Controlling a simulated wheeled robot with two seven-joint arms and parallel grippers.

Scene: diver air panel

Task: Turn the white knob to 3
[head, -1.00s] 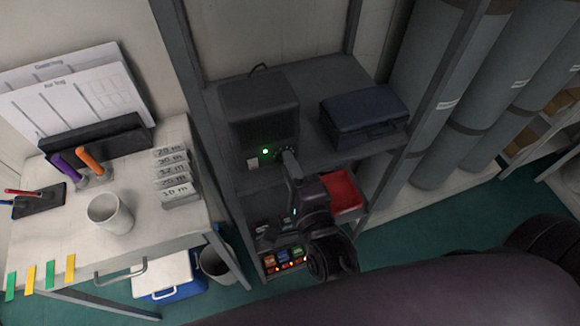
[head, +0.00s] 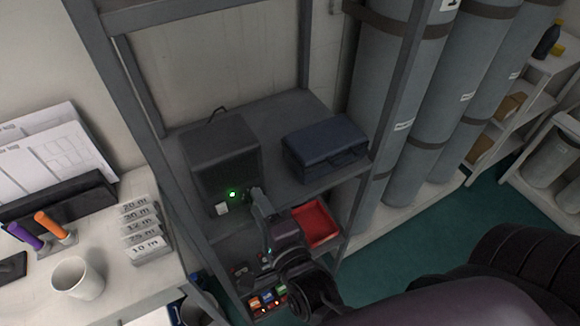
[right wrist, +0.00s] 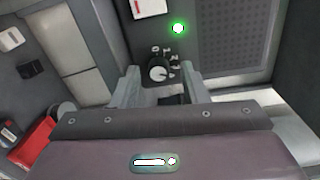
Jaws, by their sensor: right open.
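The white knob (right wrist: 158,73) shows in the right wrist view on the front of a dark grey box, with small marks around it. A "0" and a "1" can be made out above it; its pointer setting is too small to read. My right gripper (right wrist: 160,82) is open, with one finger on each side of the knob; I cannot tell whether either touches it. In the head view my right gripper (head: 259,197) is at the lower right front of the box (head: 224,150) and hides the knob. My left gripper is not in view.
A green light (head: 233,194) glows on the box front. A blue case (head: 326,150) stands to the right on the same shelf. A red tray (head: 317,223) and lit switches (head: 267,298) are below. Grey shelf posts flank the box; a white table (head: 110,270) is at left.

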